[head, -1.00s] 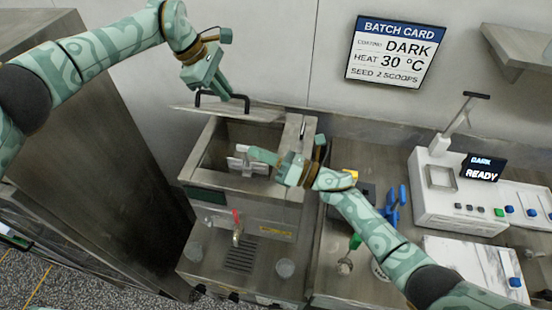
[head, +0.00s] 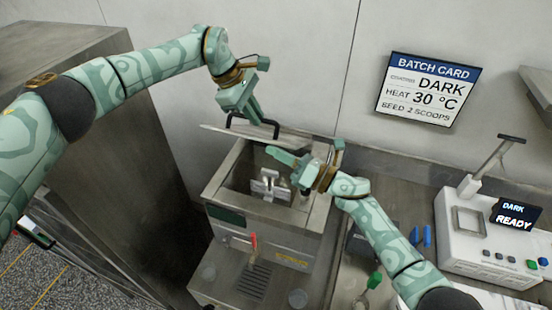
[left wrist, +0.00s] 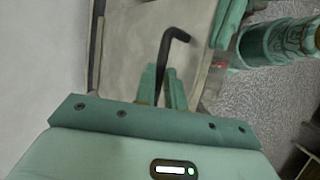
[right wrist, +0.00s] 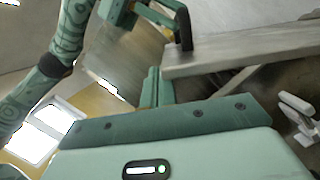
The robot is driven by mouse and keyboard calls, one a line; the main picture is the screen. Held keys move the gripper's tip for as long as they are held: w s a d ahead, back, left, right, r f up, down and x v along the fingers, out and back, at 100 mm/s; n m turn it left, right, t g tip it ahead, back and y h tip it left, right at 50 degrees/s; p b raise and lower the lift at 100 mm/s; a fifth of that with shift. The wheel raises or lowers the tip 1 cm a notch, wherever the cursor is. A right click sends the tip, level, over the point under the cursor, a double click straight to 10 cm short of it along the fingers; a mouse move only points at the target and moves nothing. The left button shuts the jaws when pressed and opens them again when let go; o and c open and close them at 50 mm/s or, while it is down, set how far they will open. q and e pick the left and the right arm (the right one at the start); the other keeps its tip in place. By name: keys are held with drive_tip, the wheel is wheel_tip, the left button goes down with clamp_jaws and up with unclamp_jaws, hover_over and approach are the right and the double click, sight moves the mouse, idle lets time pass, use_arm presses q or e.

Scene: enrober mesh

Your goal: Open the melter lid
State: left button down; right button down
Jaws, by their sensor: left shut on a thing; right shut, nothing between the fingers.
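The melter (head: 275,225) is a steel tank with its top uncovered, and a pale stirrer (head: 268,187) shows inside. Its lid (head: 218,130) is a thin plate raised over the tank's back, seen nearly edge-on. My left gripper (head: 266,120) is shut on the lid's black handle (head: 236,120); the handle also shows between its fingers in the left wrist view (left wrist: 178,36). My right gripper (head: 274,153) is shut and empty over the tank opening, just in front of the lid. In the right wrist view the lid's edge (right wrist: 225,55) is close to its fingers; I cannot tell whether they touch.
A red-handled tap (head: 254,242) is on the melter's front. A batch card (head: 428,89) hangs on the wall. A tall cabinet (head: 130,190) is at left.

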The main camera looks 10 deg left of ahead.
use_arm(q)
drive_tip(key=shift+a+f, duration=0.1)
drive_tip(key=shift+f, duration=0.2)
use_arm(e)
drive_tip(key=shift+w+r, duration=0.35)
drive_tip(key=shift+r, duration=0.15)
use_arm(q)
drive_tip(key=c, duration=1.8)
unclamp_jaws()
drive_tip(key=o, duration=0.3)
drive_tip(key=shift+w+f, duration=0.1)
drive_tip(key=shift+w, duration=0.25)
use_arm(e)
drive_tip(key=shift+w+d+f, duration=0.15)
drive_tip(key=shift+w+f, duration=0.05)
drive_tip(key=shift+w, duration=0.1)
use_arm(q)
drive_tip(key=shift+r, duration=0.2)
use_arm(e)
drive_tip(key=shift+f, duration=0.1)
